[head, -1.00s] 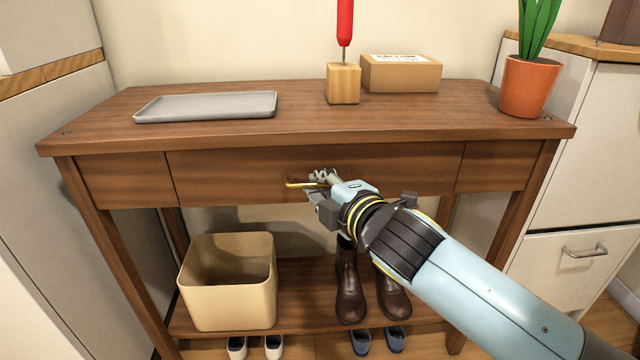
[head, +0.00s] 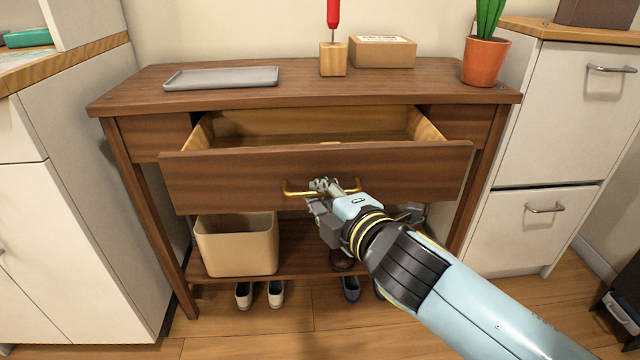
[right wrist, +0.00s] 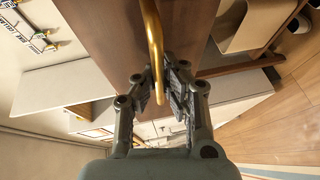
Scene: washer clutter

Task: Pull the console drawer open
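The console drawer (head: 240,176) is pulled well out of the wooden console table (head: 300,91). Its light wood inside shows behind the front panel, and the part I can see looks empty. The brass bar handle (head: 295,190) is on the drawer front. My right gripper (head: 325,186) is at the middle of the handle with its fingers around the bar. In the right wrist view the brass handle (right wrist: 153,45) runs between the fingers of the gripper (right wrist: 166,90), which are close in on it. My left gripper is not in view.
A grey tray (head: 222,78), a wooden block (head: 333,60) with a red-handled tool, a cardboard box (head: 382,52) and a potted plant (head: 485,62) stand on top. A beige bin (head: 236,246) is on the lower shelf. White cabinets (head: 560,120) flank the table.

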